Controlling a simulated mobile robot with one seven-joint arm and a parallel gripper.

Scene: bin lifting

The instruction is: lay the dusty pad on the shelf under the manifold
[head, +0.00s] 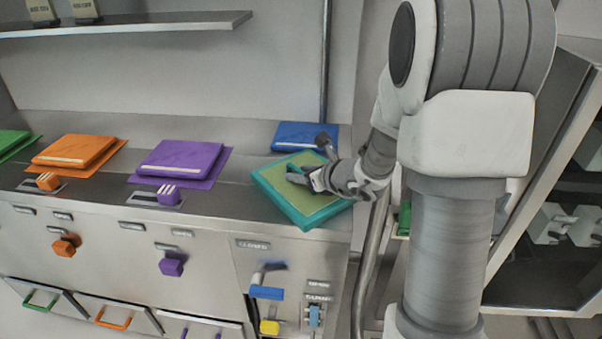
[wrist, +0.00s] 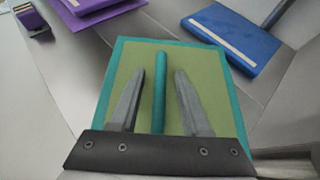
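A flat square pad with a teal rim and a dull olive top, apparently the dusty pad (head: 275,190), lies at the right end of the steel counter. It also shows in the wrist view (wrist: 112,75), with a raised teal bar across its middle. My gripper (head: 291,174) is over the pad. In the wrist view my gripper (wrist: 160,72) has its two fingers apart, one on each side of the teal bar, with gaps visible on both sides. A wall shelf (head: 130,24) is at the upper left. I cannot make out which thing is the manifold.
A blue pad (head: 303,134) lies behind the teal one. A purple pad (head: 180,158) and an orange pad (head: 75,150) lie to the left on the counter. Knobs and handles stick out of the counter front. A dark open cabinet (head: 560,190) stands at the right.

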